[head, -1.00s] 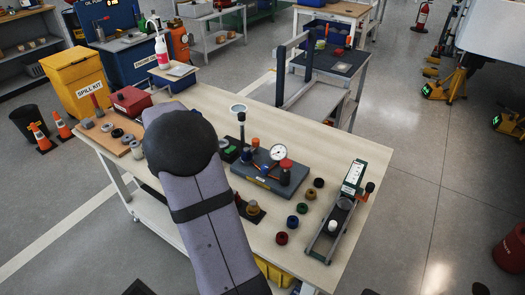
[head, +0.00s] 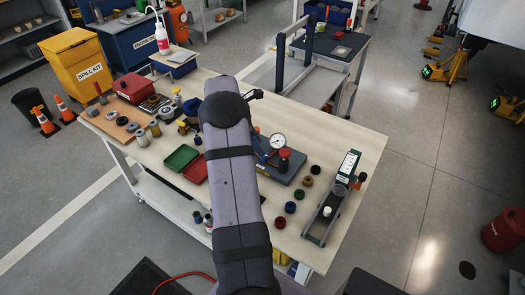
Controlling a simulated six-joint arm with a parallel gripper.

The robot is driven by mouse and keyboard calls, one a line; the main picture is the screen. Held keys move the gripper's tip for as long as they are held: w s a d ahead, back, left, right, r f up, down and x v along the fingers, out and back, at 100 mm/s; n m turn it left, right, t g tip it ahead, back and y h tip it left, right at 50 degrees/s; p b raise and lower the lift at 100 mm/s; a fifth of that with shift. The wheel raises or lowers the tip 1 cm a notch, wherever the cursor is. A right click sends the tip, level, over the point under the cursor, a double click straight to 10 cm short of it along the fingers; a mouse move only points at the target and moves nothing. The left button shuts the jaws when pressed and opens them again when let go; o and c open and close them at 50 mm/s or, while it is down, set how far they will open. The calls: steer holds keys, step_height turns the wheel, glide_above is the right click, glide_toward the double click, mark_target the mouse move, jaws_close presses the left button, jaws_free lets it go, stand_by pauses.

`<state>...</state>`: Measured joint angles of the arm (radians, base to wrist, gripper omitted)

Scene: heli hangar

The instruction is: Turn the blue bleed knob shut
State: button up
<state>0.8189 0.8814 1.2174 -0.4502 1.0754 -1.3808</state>
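A gauge unit with a grey-blue base (head: 288,175) stands on the workbench, right of my arm. It carries a round white dial gauge (head: 277,142) and a red-topped dark cylinder (head: 284,159). A blue part of the unit (head: 262,156) shows at the arm's edge; I cannot tell if it is the bleed knob, or how far it is turned. My arm covers the unit's left side. A loose dark blue knob-like piece (head: 290,207) lies on the bench in front of the unit. My gripper is not visible; the raised arm hides the area behind it.
Several small round pieces lie near the green-and-grey device (head: 333,206) at the bench's right. Green (head: 181,158) and red (head: 195,170) trays lie left of my arm. Cans and a red box (head: 133,87) crowd the left end. The bench's right back (head: 345,140) is clear.

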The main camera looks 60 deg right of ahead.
mark_target(265, 157)
steer(key=shift+p+x, duration=0.5)
steer(key=shift+x, duration=2.2)
jaws_close()
